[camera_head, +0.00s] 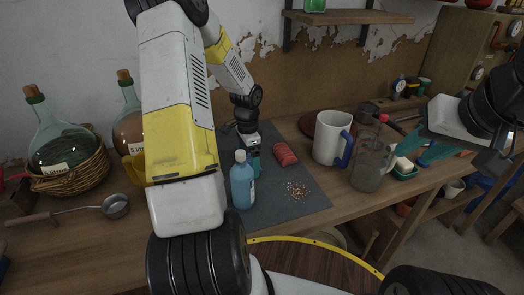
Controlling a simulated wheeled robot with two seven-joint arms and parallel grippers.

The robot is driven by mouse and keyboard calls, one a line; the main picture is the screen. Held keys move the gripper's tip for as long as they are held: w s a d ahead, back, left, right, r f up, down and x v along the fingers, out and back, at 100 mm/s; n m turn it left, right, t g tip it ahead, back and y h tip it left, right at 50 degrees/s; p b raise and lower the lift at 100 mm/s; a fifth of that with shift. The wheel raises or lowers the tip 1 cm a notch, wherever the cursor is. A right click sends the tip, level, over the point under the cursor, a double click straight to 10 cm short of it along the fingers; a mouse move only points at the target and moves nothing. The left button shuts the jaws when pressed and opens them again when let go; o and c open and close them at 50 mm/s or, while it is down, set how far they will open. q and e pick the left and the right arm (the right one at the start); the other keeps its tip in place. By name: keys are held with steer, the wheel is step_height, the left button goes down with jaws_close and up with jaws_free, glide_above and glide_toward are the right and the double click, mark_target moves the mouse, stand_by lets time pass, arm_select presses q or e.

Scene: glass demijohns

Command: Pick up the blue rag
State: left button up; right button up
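I cannot make out a blue rag for certain. A patch of blue (484,190) shows low at the right, below the table level, partly hidden; I cannot tell if it is cloth. My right gripper (411,155) comes in from the right with its teal fingers apart, over the table's right end near the glass jug. It holds nothing I can see. My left gripper (254,165) points down over the grey mat, behind the blue bottle. Its teal fingers are partly hidden, so its opening is unclear.
On the grey mat (290,215) stand a blue bottle (242,184), a red cylinder (285,154) and spilled grains (297,189). A white jug (331,140) and glass jug (369,170) stand right. Demijohns (62,140) and a ladle (114,206) are left.

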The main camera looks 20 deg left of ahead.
mark_target(249, 159)
arm_select(q)
steer(key=c, duration=1.1)
steer(key=shift+r, duration=0.15)
step_height(249, 159, up, 10)
steer(key=shift+f, duration=0.1)
